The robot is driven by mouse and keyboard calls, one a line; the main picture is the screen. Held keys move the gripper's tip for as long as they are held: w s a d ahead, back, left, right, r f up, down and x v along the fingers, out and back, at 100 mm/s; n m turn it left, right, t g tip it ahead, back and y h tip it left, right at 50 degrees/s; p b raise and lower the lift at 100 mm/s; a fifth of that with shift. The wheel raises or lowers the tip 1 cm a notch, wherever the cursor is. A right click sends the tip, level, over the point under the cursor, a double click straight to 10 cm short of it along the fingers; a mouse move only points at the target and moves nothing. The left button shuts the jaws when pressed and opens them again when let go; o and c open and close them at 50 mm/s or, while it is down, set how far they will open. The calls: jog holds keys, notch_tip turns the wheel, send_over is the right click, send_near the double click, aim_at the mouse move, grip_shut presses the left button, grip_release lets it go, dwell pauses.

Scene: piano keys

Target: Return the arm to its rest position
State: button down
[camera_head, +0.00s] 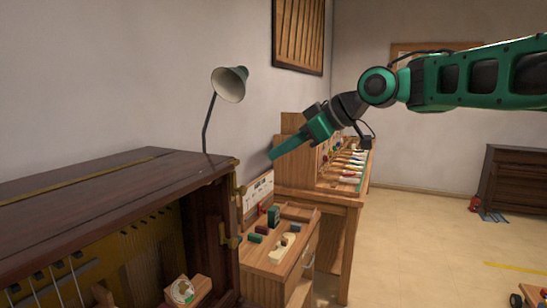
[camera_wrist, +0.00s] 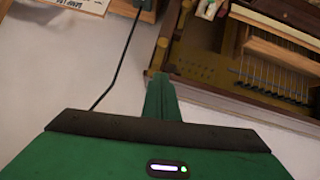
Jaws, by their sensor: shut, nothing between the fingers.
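My green arm reaches in from the right in the head view. My gripper (camera_head: 274,156) points down and to the left, with its fingers shut and empty. It is in the air beyond the piano and to the right of the desk lamp. In the wrist view my gripper (camera_wrist: 158,78) shows as a closed green finger pair, seen against the pale wall and the piano edge. The open dark wooden piano (camera_head: 110,172) fills the lower left of the head view, and its pins and strings show in the wrist view (camera_wrist: 270,80).
A grey desk lamp (camera_head: 229,84) rises behind the piano top. A small wooden cabinet (camera_head: 265,262) with small blocks stands beside the piano. A wooden workbench (camera_head: 335,190) with tools is behind it. A dark cabinet (camera_head: 515,185) stands far right. The floor (camera_head: 420,240) at right is mostly clear.

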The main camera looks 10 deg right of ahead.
jog(key=s+d+f+m+g+h, duration=0.1)
jog(key=s+d+f+m+h, duration=0.2)
jog(key=s+d+f+m, duration=0.45)
jog(key=s+d+f+m+g+h, duration=0.1)
jog(key=s+d+f+m+h, duration=0.25)
jog(key=d+f, duration=0.8)
jog(key=s+d+f+m+g+h, duration=0.1)
jog(key=s+d+f+m+g, duration=0.1)
jog(key=s, duration=0.9)
jog(key=s+d+f+m+g+h, duration=0.1)
jog(key=s+d+f+m+g, duration=0.2)
jog(key=s, duration=0.9)
jog(key=d+f+m, duration=0.2)
jog(key=d+f, duration=0.2)
jog(key=f, duration=0.1)
jog(key=shift+s+m, duration=0.3)
